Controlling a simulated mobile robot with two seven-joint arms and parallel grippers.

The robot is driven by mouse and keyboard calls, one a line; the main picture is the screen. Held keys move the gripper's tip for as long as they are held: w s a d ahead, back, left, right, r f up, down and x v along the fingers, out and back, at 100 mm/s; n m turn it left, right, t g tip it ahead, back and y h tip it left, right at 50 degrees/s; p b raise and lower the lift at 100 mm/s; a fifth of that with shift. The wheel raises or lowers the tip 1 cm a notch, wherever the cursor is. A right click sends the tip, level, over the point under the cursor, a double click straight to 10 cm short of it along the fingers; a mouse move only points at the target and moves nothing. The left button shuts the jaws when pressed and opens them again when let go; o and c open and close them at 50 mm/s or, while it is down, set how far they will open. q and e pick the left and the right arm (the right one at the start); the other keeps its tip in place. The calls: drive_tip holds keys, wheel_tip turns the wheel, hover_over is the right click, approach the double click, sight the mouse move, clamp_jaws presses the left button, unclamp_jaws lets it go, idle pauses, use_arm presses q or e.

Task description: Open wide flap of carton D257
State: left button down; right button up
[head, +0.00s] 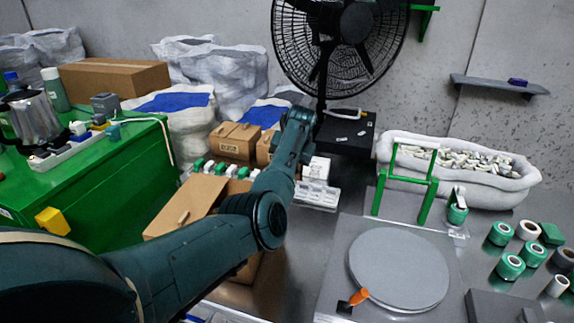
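A brown carton (236,140) with a dark printed label stands behind the open workspace, left of my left arm. The label is too small to read, so I cannot confirm which carton is D257. Another brown carton (263,150) beside it is partly hidden by my arm. A larger brown carton (187,206) lies nearer, with a broad flap or panel facing up; my forearm covers its right part. My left arm reaches across from the lower left, and its wrist end, the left gripper area (299,122), is above and right of the cartons. Its fingers cannot be made out. My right gripper is not in view.
A green cabinet (110,185) with a kettle (33,117) and small items stands left. A grey round plate (398,270) lies on the metal table at right. Tape rolls (510,265) lie further right. A white sack (455,175) of small parts and a fan (338,45) stand behind.

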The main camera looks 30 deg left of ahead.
use_arm(q)
drive_tip(key=shift+r, duration=0.1)
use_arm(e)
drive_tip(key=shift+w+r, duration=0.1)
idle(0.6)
use_arm(q)
drive_tip(key=c, duration=1.4)
unclamp_jaws()
drive_tip(key=shift+o, duration=0.2)
drive_tip(key=shift+s+d+r+p, duration=0.15)
drive_tip(key=shift+r+p, duration=0.4)
drive_tip(key=shift+p, duration=0.35)
drive_tip(key=shift+d+r+p, duration=0.15)
drive_tip(key=shift+r+p, duration=0.15)
drive_tip(key=shift+p, duration=0.25)
drive_tip(key=d+p+v, duration=0.1)
drive_tip(key=p+v, duration=0.2)
drive_tip(key=v, duration=1)
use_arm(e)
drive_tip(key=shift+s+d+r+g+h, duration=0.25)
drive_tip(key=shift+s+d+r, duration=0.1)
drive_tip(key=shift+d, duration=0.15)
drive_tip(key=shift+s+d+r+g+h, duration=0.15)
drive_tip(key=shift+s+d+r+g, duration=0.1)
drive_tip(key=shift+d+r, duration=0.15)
